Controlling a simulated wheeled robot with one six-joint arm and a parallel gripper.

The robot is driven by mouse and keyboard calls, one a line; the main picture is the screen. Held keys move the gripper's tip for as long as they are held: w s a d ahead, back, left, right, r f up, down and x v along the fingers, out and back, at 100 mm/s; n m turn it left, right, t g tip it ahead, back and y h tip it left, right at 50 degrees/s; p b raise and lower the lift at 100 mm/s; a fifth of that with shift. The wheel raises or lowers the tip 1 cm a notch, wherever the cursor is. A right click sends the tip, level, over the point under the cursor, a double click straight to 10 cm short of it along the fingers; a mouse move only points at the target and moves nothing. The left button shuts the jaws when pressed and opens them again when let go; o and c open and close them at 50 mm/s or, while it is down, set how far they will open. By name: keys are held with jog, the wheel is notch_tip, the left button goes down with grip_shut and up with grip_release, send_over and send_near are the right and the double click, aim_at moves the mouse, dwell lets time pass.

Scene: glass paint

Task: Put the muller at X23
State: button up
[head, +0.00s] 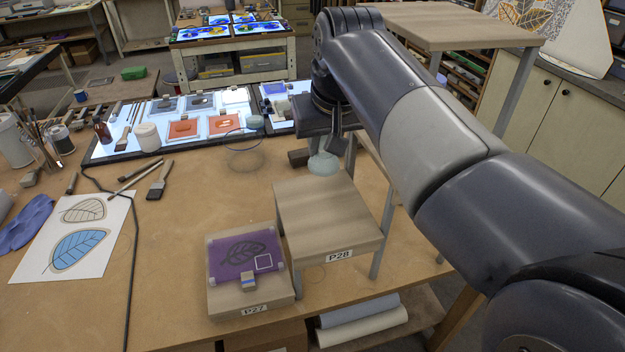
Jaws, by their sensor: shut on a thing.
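The muller (322,165), a pale green glass piece with a wide foot, hangs below my gripper (332,138). My gripper is shut on its upper part, which is partly hidden by the fingers. The muller appears just behind the far edge of the raised wooden stand marked P28 (328,215); I cannot tell its exact height. No label reading X23 can be made out in this view.
A low block marked P27 (250,302) carries a purple leaf plate (245,255). A lit panel (130,148) with orange tiles and jars lies behind. A clear round glass dish (243,150) stands left of the muller. The top of P28 is bare.

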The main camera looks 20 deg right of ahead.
notch_tip(320, 180, down, 10)
jog(key=shift+s+r+p, duration=0.1)
jog(key=shift+r+p, duration=0.1)
jog(key=shift+p, duration=0.1)
jog(key=shift+f, duration=0.2)
jog(key=o, duration=0.9)
